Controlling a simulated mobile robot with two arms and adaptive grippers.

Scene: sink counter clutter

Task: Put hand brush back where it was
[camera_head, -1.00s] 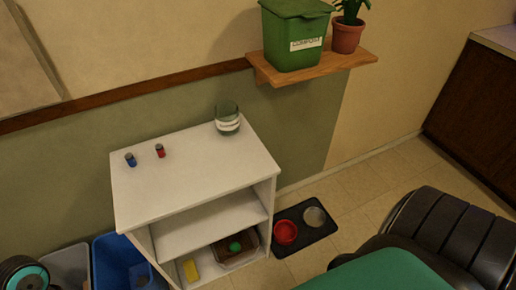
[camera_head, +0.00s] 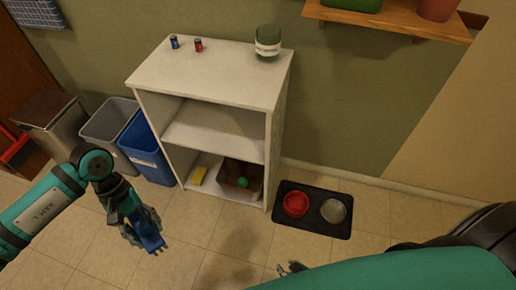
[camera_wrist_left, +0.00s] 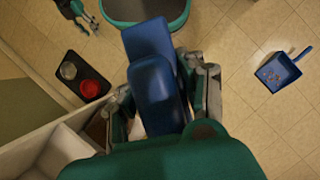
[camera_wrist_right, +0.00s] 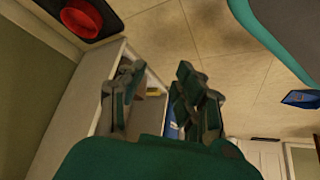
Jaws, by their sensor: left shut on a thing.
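My left gripper (camera_head: 146,236) is shut on the blue hand brush (camera_head: 152,240) and holds it above the tiled floor, in front of the shelf unit. The brush fills the middle of the left wrist view (camera_wrist_left: 155,85), between the two fingers. The blue dustpan (camera_wrist_left: 278,73) lies on the floor at the right of that view, with small debris on it. My right gripper (camera_wrist_right: 158,98) is open and empty; in the head view only a small part of it shows beside my green arm.
A white shelf unit (camera_head: 210,68) stands against the wall, holding a yellow sponge (camera_head: 198,175) and a box (camera_head: 232,188) low down. Grey (camera_head: 105,122) and blue (camera_head: 147,150) bins stand left of it. A black mat (camera_head: 318,228) with two bowls lies right. Floor in front is clear.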

